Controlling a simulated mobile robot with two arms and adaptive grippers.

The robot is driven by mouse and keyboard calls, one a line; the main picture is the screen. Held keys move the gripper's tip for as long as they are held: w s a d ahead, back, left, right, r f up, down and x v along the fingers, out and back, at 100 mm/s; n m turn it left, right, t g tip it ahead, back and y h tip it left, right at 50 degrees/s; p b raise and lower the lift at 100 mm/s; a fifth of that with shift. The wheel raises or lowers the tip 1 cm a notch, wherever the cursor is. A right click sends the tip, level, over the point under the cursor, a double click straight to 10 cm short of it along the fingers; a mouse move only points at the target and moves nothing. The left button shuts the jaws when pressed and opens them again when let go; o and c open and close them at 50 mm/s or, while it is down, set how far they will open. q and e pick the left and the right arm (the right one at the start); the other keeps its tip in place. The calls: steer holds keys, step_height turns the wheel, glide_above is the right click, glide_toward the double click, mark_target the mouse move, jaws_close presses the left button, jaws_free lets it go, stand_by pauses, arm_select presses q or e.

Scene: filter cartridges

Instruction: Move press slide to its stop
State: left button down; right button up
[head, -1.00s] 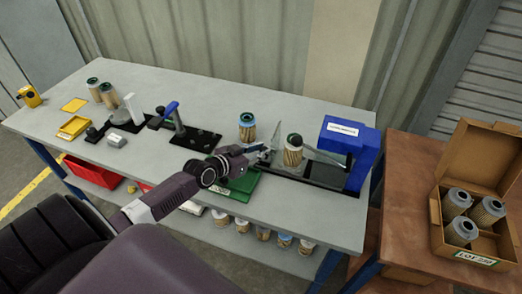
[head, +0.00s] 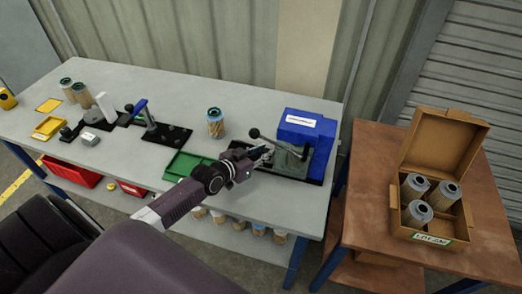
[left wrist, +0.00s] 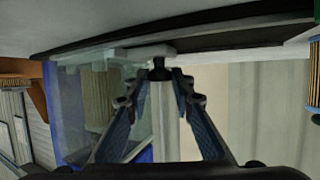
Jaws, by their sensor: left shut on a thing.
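The press has a blue housing (head: 308,135) with a white label, and stands at the right end of the grey bench on a black base. A pale, partly see-through slide part (head: 293,160) is up against the housing front. A black-knobbed lever (head: 272,142) passes over it. My left gripper (head: 264,152) is at the slide's left side. In the left wrist view its fingers (left wrist: 160,82) are shut about a small black knob (left wrist: 159,66) on the slide. My right gripper is not in view.
A green tray (head: 187,166) lies left of my gripper, and a cartridge (head: 215,122) stands behind it. A black fixture with a blue handle (head: 141,106) is farther left. An open carton (head: 445,155) with cartridges stands on the brown table at right.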

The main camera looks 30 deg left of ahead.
arm_select(q)
steer(key=shift+d, duration=0.15)
steer(key=c, duration=2.1)
jaws_free()
steer(key=shift+d, duration=0.1)
steer(key=shift+o, duration=0.7)
steer(key=shift+d, duration=0.1)
steer(key=shift+s+r, duration=0.1)
steer(key=shift+s, duration=0.4)
steer(key=v, duration=1.1)
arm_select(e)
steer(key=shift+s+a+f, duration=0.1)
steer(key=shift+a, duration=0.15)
arm_select(q)
steer(key=shift+r, duration=0.1)
